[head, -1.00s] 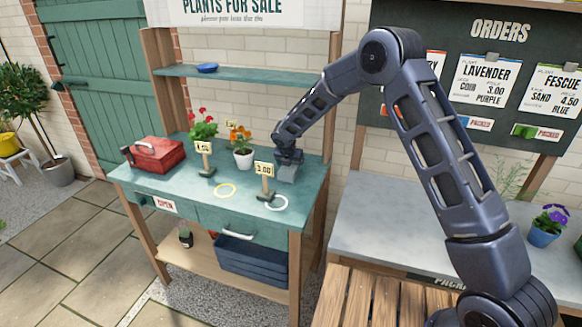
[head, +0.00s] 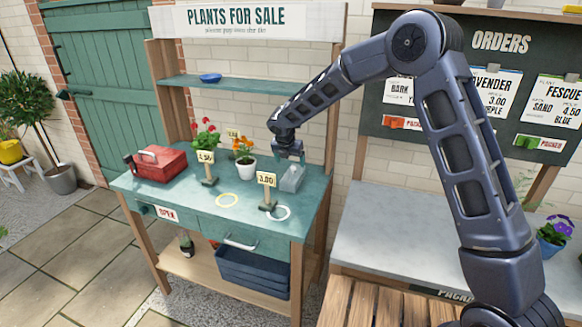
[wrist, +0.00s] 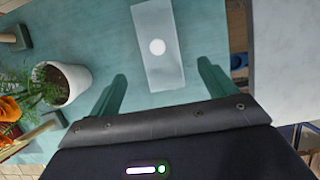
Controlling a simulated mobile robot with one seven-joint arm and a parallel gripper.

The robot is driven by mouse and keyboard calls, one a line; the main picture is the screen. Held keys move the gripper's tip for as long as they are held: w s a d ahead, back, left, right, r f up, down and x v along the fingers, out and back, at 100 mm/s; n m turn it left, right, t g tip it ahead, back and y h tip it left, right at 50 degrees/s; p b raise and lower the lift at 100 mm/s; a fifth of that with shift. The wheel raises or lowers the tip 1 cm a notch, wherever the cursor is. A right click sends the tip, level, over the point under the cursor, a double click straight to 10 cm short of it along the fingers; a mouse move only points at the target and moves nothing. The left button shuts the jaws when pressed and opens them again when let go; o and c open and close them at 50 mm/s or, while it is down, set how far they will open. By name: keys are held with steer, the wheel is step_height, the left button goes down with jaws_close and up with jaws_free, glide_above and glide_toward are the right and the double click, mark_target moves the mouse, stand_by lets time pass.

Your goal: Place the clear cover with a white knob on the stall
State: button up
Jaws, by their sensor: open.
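The clear cover (head: 291,179) stands on the green tabletop of the stall (head: 180,205), near its right rear edge. In the wrist view the cover (wrist: 159,68) is a pale see-through rectangular box with a round white knob (wrist: 157,47) on top. My gripper (head: 290,155) is just above the cover in the head view, pointing down. In the wrist view my gripper (wrist: 162,72) has its green fingers spread wide, with nothing between them. The cover lies beyond the fingertips, apart from them.
A white pot with orange flowers (head: 245,167) stands left of the cover. A red toolbox (head: 158,164) sits at the left. A grey bench (head: 395,225) stands to the right.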

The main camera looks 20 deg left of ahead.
steer(key=d+r+m, duration=0.5)
steer(key=d+r, duration=0.2)
steer(key=d, duration=0.5)
steer(key=d+r+m+h, duration=0.1)
steer(key=d+r+m, duration=0.55)
steer(key=d, duration=0.55)
steer(key=d+r+m, duration=0.4)
steer(key=d+r, duration=0.3)
steer(key=d, duration=0.4)
steer(key=s+d+r+m, duration=0.4)
steer(key=s+d+m, duration=0.65)
steer(key=d, duration=0.65)
steer(key=s+d+f+m, duration=0.1)
steer(key=s+d+m, duration=0.3)
steer(key=s, duration=0.4)
steer(key=s+d+f+m+y, duration=0.1)
steer(key=s+d+m, duration=0.4)
steer(key=s, duration=0.3)
steer(key=shift+s+m, duration=0.15)
steer(key=shift+m, duration=0.35)
